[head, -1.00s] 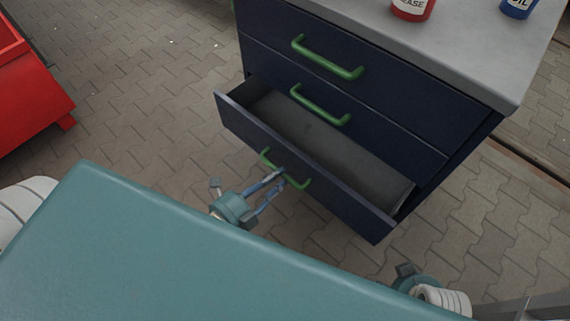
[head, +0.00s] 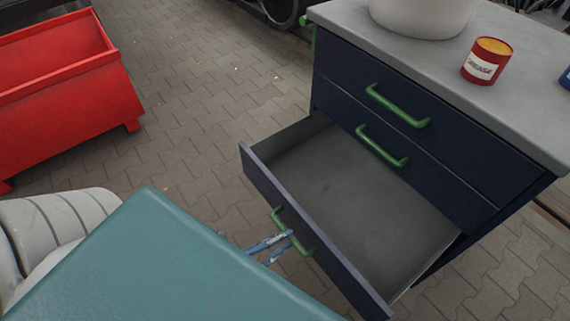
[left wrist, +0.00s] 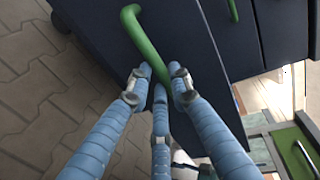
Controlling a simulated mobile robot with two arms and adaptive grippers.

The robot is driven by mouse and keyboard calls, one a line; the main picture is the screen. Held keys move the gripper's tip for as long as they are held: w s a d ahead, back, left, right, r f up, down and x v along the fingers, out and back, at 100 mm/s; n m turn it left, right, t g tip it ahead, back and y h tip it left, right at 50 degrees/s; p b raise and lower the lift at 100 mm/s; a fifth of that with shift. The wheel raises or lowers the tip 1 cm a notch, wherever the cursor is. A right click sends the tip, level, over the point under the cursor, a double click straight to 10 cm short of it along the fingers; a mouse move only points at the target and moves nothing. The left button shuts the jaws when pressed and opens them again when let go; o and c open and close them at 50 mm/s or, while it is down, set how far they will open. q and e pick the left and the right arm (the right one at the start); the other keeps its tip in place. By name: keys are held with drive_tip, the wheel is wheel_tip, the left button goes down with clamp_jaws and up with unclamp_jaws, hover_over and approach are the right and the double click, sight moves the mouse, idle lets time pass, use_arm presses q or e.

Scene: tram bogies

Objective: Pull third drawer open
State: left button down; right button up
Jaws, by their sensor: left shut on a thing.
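The dark blue cabinet has several drawers with green bar handles. The third drawer (head: 360,195) is pulled well out and its grey inside is empty. Its green handle (head: 294,232) is held by my left gripper (head: 284,243), whose blue fingers are shut on it from the front. The left wrist view shows the blue fingers (left wrist: 164,88) around the lower part of the green handle (left wrist: 146,42). The two drawers above are closed, with handles at the upper one (head: 398,108) and the second one (head: 381,148). My right gripper does not show in the views now.
A red grease can (head: 486,62) and a white container (head: 422,14) stand on the grey cabinet top (head: 520,95). A red metal bin (head: 70,90) stands at the left. The paved floor (head: 215,90) between bin and cabinet is clear.

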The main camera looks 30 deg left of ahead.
use_arm(q)
drive_tip(key=c, duration=1.6)
unclamp_jaws()
drive_tip(key=shift+o, duration=0.2)
drive_tip(key=v, duration=1.2)
